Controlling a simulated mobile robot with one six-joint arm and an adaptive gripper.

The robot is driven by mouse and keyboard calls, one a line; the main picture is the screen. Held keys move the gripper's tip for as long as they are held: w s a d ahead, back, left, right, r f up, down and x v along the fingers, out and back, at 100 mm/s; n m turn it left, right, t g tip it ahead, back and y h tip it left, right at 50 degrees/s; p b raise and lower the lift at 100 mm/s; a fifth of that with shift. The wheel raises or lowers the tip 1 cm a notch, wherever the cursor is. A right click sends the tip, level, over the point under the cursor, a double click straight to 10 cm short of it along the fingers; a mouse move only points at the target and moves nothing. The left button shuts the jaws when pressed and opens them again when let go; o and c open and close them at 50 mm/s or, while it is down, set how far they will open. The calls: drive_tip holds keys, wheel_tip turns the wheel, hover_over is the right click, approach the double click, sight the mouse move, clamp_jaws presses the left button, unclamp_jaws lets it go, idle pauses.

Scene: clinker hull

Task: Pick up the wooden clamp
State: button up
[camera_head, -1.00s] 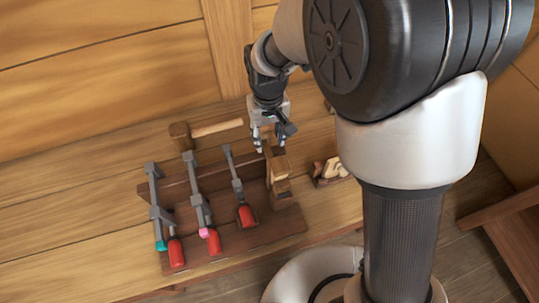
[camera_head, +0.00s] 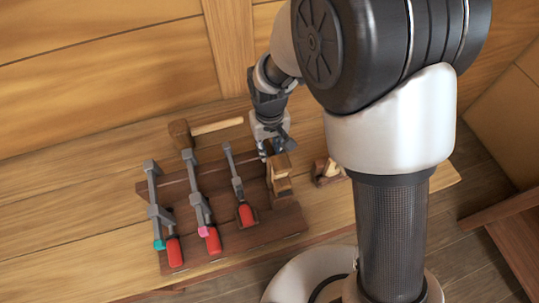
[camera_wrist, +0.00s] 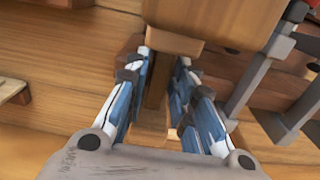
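The wooden clamp (camera_head: 281,178) stands at the right end of a dark wooden rack (camera_head: 245,238), with pale wooden jaws. My gripper (camera_head: 269,153) is at its upper, far end, pointing down. In the wrist view, my gripper's two fingers (camera_wrist: 165,62) lie on either side of a narrow wooden part of the clamp (camera_wrist: 158,90), close to both its sides. Whether the pads press on it cannot be made out. A larger wooden block of the clamp (camera_wrist: 212,20) shows beyond the fingertips.
Several grey metal clamps with red handles (camera_head: 205,215) stand in the rack left of the wooden clamp. A wooden mallet (camera_head: 205,130) lies behind the rack. A small wooden item (camera_head: 329,170) sits to the right. The bench (camera_head: 60,230) is clear at left.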

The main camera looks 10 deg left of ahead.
clamp_jaws()
idle(0.7)
